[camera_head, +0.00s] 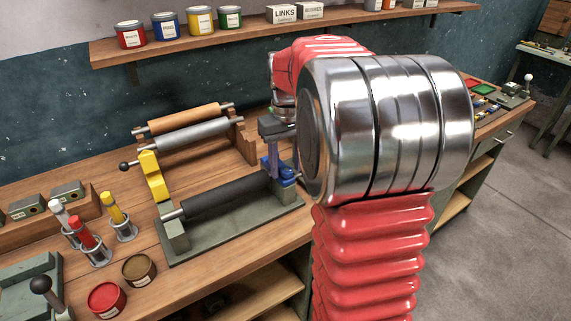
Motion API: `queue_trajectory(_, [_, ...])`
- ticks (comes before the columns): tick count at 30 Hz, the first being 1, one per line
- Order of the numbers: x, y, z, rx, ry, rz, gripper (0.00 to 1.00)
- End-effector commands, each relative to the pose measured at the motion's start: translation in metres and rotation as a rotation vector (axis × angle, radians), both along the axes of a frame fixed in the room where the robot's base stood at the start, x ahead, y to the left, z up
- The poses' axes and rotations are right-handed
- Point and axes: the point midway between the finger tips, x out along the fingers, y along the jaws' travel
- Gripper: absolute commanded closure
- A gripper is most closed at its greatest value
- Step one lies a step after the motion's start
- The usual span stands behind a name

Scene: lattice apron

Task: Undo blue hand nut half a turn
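The blue hand nut (287,174) sits at the right end of a dark roller (228,194), which lies in a grey-green stand (237,226) on the wooden bench. My gripper (272,160) reaches down from behind my arm, with its fingers at the blue nut's left side. Part of the gripper and the nut's right side are hidden by my large silver arm joint. I cannot tell whether the fingers touch the nut or how far apart they are.
A yellow bracket (153,178) with a black ball handle (125,166) stands left of the roller. An orange-brown roller (184,118) and a grey roller (186,136) lie in a rack behind. Red (106,299) and dark (139,270) tins stand at the front left.

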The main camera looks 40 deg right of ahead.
Motion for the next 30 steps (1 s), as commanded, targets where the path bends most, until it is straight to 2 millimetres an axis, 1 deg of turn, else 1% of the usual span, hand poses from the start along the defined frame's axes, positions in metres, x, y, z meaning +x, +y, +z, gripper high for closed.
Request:
queue_trajectory(1, [0.0,-0.0001,0.0001,0.0,0.0,0.0,0.6])
queue_trajectory(2, [0.0,-0.0001,0.0001,0.0,0.0,0.0,0.62])
queue_trajectory(16, [0.0,-0.0002,0.0003,0.0,0.0,-0.001,0.95])
queue_trajectory(20, [0.0,-0.0002,0.0004,0.0,0.0,0.007,0.96])
queue_trajectory(30, [-0.0002,-0.0003,0.0005,0.0,0.0,0.131,0.96])
